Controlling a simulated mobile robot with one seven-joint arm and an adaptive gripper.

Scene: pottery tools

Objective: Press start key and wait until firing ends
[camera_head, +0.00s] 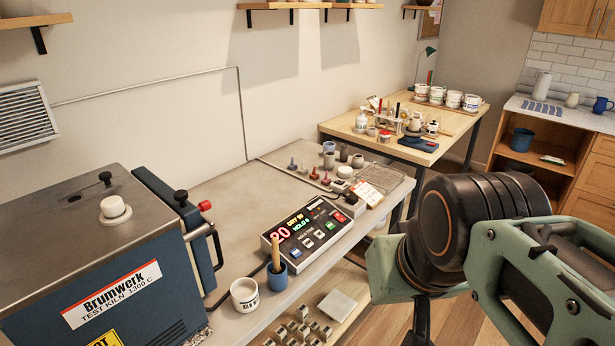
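The kiln controller (308,236) is a dark-topped box with a pale casing, lying on the grey bench to the right of the kiln. Its display is lit, with large red digits and smaller yellow and green text. Several coloured keys, including blue, white, green and red ones, are on its face; their labels are too small to read. The blue kiln (120,270), marked Brumwerk Test Kiln 1300 C, stands at left and its lid looks closed. My arm fills the right foreground, apart from the controller. Dark parts below its black joint may be my gripper; the fingertips cannot be made out.
A blue cup (277,277) with a wooden-handled tool and a white mug (245,295) stand in front of the controller. Small pots and coloured-topped pieces sit behind it. A wooden table (455,119) with pottery stands farther back. A shelf below the bench holds small blocks.

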